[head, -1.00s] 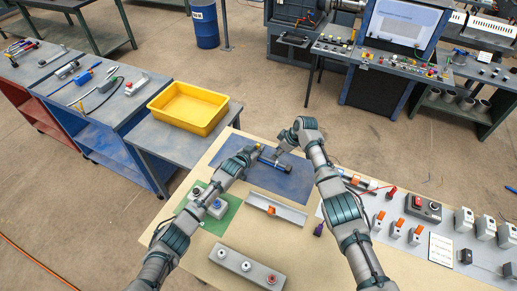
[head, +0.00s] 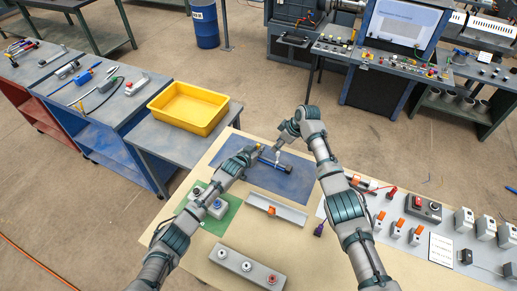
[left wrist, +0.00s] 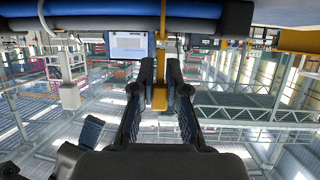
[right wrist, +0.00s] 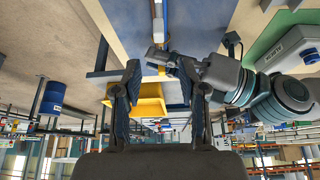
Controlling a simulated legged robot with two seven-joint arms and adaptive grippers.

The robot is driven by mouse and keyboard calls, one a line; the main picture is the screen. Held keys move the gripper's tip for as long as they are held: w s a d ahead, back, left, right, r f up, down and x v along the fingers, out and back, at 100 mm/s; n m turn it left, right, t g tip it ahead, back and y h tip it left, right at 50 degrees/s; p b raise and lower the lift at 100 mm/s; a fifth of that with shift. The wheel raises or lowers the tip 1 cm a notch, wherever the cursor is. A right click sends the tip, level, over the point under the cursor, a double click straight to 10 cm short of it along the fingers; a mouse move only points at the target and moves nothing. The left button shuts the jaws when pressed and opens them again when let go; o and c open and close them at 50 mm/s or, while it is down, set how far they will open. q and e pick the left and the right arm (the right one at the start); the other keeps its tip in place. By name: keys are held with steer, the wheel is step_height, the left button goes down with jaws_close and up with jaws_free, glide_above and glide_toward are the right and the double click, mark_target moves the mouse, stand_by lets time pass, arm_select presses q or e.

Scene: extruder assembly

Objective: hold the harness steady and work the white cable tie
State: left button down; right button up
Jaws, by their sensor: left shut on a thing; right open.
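The harness (head: 284,166) is a dark blue and black bundle across the blue mat (head: 290,185). It crosses the top of the left wrist view (left wrist: 100,18). A small white piece, apparently the white cable tie (head: 277,157), stands up at its middle. My left gripper (head: 257,151) is at the harness's left end. In the left wrist view its fingers (left wrist: 160,98) are shut on a yellow strip (left wrist: 161,45) that runs down from the bundle. My right gripper (head: 278,148) is just above the white tie. In the right wrist view its fingers (right wrist: 160,82) are apart and nothing shows gripped.
A grey channel (head: 290,212) lies in front of the mat. A green mat (head: 225,222) with a switch box is at left. Switches, connectors and a red-handled tool (head: 391,192) are at right. The yellow tray (head: 188,107) stands on a side table behind left.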

arm_select(q)
steer(key=c, duration=1.1)
jaws_free()
